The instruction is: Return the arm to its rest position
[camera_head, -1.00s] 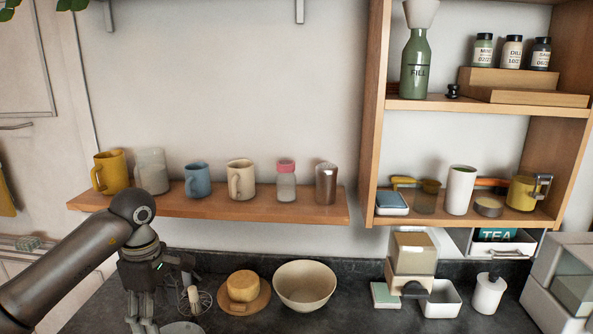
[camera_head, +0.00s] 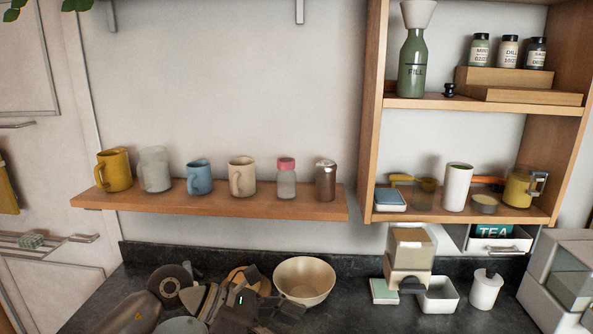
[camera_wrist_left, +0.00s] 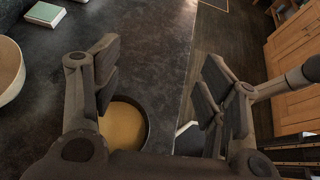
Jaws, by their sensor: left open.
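My left arm lies low over the left part of the dark counter. Its gripper (camera_head: 272,296) is just in front of the cream bowl (camera_head: 305,280) in the head view. In the left wrist view the two fingers (camera_wrist_left: 160,85) are spread apart with nothing between their tips. The arm and gripper partly hide a tan round dish (camera_head: 237,275) on the counter. I cannot tell whether the gripper touches anything. My right gripper is not in view.
A wooden shelf (camera_head: 215,203) with several mugs and jars hangs above. A white tub (camera_head: 438,295) and a white jar (camera_head: 485,290) stand to the right. The wrist view shows a round yellowish surface (camera_wrist_left: 125,126) below the fingers and the counter edge.

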